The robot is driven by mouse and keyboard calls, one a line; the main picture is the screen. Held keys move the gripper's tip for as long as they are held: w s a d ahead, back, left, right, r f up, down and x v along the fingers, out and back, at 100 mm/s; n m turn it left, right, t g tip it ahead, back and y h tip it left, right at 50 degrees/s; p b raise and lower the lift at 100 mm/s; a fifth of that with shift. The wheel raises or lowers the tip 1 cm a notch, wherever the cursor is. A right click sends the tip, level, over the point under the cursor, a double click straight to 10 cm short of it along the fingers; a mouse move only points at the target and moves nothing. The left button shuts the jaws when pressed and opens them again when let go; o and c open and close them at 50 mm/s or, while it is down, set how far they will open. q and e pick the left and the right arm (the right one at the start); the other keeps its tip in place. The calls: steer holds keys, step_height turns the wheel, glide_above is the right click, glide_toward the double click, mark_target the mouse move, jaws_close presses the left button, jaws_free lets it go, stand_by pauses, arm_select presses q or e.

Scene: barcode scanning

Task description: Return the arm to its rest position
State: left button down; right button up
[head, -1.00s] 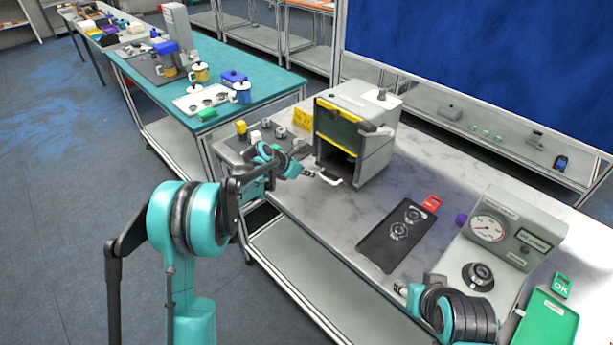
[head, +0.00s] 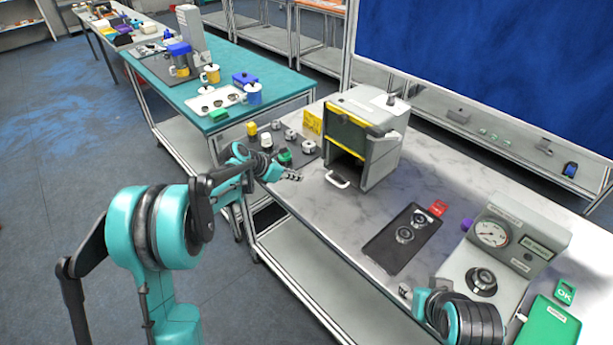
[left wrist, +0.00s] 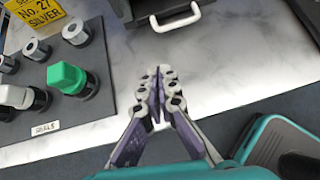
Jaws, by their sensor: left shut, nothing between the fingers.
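My left arm comes in from the left in the head view. Its gripper (head: 290,175) is over the front edge area of the marble-topped table (head: 330,215), left of the grey box machine. In the left wrist view the fingers (left wrist: 163,95) are together and empty, above bare tabletop. My right arm shows only in part at the bottom right of the head view; its fingers are not clearly visible.
A grey box machine (head: 382,150) with a white handle (head: 338,181) stands right of my left gripper. A dark board with metal parts and a green-topped part (left wrist: 68,78) lies left of it. A black plate (head: 392,245) and gauge unit (head: 530,228) are further right. Floor left is clear.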

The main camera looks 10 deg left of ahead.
arm_select(q)
steer(key=shift+v, duration=1.1)
steer(key=s+d+r+m+y, duration=0.1)
steer(key=s+r+m+y, duration=0.15)
steer(key=s+m, duration=0.45)
steer(key=s+d+r+m+y, duration=0.1)
steer(key=s+r+m, duration=0.35)
steer(key=s, duration=0.45)
steer(key=s+a+f+m+y, duration=0.1)
steer(key=s+m, duration=0.6)
steer(key=s, duration=0.2)
steer(key=s+a+f+m+y, duration=0.2)
steer(key=s+m, duration=0.6)
steer(key=s, duration=0.1)
steer(key=shift+s+f, duration=0.3)
steer(key=shift+d+m, duration=0.1)
steer(key=shift+m, duration=0.15)
